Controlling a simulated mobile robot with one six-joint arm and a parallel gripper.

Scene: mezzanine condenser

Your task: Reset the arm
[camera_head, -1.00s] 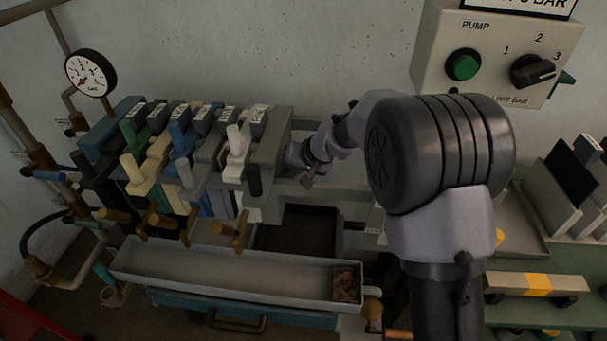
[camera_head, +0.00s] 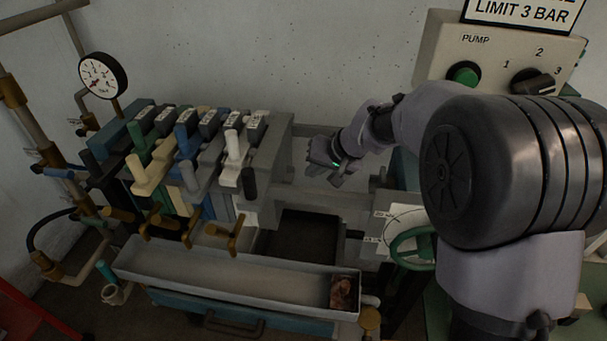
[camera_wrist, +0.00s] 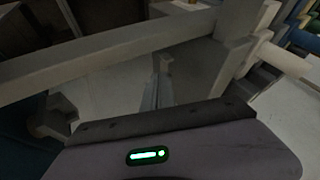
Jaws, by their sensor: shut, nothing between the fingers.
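My arm reaches in from the lower right of the head view and bends left at its large dark elbow. My gripper (camera_head: 328,162) is at its far end, just right of the grey end block (camera_head: 270,150) of the lever bank, with a visible gap between them. In the wrist view my gripper (camera_wrist: 162,75) shows as narrow fingers close together, with nothing held. A pale grey bar (camera_wrist: 95,62) crosses that view beyond the wrist housing. The fingertips are small and dark in the head view.
A bank of coloured levers (camera_head: 185,150) stands left of my gripper. A long grey trough (camera_head: 220,278) lies below it. A green handwheel (camera_head: 412,248) sits beside my elbow. The pump box (camera_head: 500,60) is on the wall above my arm. A pressure gauge (camera_head: 103,75) is far left.

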